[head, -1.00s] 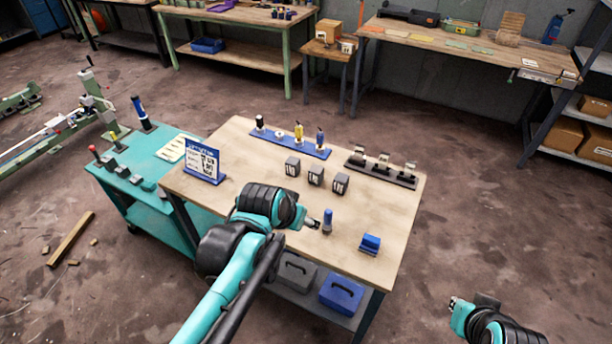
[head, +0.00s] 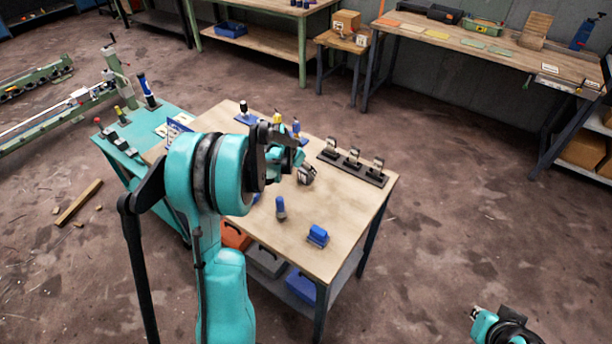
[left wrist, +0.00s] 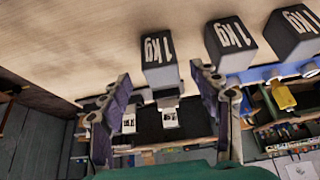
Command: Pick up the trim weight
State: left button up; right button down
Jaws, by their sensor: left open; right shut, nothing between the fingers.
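Trim weights are dark grey blocks marked 1 kg. In the left wrist view, one weight (left wrist: 160,62) lies between and just beyond the fingertips of my left gripper (left wrist: 162,80), which is open. A second weight (left wrist: 230,45) and a third weight (left wrist: 293,32) stand to its right. In the head view, one weight (head: 305,176) shows beside my left gripper (head: 288,152); my arm hides the others. Contact between the fingers and the weight cannot be told. My right gripper (head: 476,312) is shut and empty, low at the right, away from the table.
The wooden table (head: 345,205) also bears a black rack (head: 352,164) with several pieces, a blue-topped upright piece (head: 281,208) and a blue block (head: 318,235). A teal cart (head: 125,152) stands left. Open floor lies right of the table.

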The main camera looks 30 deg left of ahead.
pick_arm(q)
jog(key=b+x, duration=0.1)
jog(key=x, duration=0.4)
jog(key=shift+w+b, duration=0.1)
jog(key=shift+b, duration=0.2)
jog(key=shift+r, duration=0.1)
grip_shut()
